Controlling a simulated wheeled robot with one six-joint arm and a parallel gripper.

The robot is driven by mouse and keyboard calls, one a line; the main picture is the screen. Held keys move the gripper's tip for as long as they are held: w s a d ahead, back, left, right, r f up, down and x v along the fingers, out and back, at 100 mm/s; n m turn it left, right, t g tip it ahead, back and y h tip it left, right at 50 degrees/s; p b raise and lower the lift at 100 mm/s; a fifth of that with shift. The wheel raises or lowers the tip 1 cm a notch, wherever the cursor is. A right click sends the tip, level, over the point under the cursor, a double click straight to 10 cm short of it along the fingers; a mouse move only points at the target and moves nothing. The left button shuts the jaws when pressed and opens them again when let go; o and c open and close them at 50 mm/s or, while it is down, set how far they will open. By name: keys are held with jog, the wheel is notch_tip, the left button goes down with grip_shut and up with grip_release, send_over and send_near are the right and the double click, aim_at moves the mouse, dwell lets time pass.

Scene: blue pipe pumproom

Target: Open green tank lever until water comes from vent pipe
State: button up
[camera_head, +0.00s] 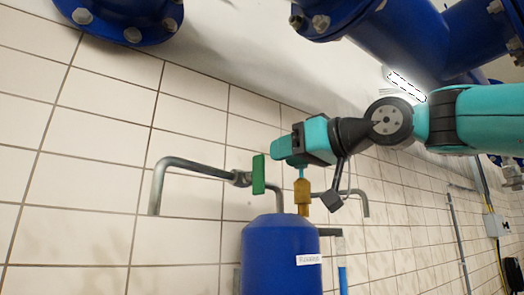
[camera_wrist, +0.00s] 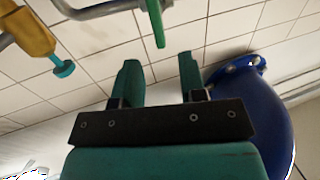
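The green lever (camera_head: 258,174) hangs upright on a grey pipe (camera_head: 190,165) above the blue tank (camera_head: 282,258). In the wrist view the lever (camera_wrist: 156,22) lies just ahead of the gap between my fingertips, seemingly apart from them. My gripper (camera_wrist: 159,65) is open, its two teal fingers spread with nothing between them. In the head view my gripper (camera_head: 284,148) is up and to the right of the lever, close to it. The brass fitting (camera_head: 302,194) with a teal knob (camera_wrist: 63,69) stands on the tank's top. I cannot tell which pipe is the vent; no flowing water shows.
Large blue flanged pipes (camera_head: 400,40) run overhead. A blue flanged part (camera_wrist: 250,105) shows at the right of the wrist view. The tiled wall (camera_head: 110,110) is close behind the pipes. A thin pipe with a blue lower part (camera_head: 342,278) is right of the tank.

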aim_at(264, 160)
jog(key=p+x, duration=0.2)
jog(key=x, duration=0.4)
jog(key=shift+w+a, duration=0.25)
jog(key=shift+a, duration=0.05)
jog(key=shift+c, duration=0.2)
grip_shut()
